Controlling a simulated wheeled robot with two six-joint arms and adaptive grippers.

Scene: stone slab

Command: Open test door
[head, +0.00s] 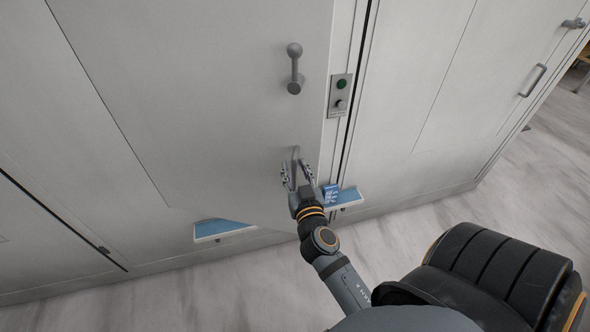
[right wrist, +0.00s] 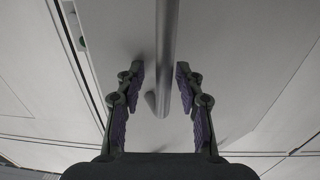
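My right gripper (head: 296,168) is at this bar. In the right wrist view its fingers (right wrist: 160,80) are open, one on each side of the bar, with gaps between. A second grey lever with a round knob (head: 294,68) sits higher on the door. My left gripper is out of view.
A small control plate (head: 341,95) with a green button is on the frame right of the door. Blue-topped ledges (head: 222,229) jut out low down. Another panel at right has a bar handle (head: 533,80). The pale floor (head: 200,295) in front looks clear.

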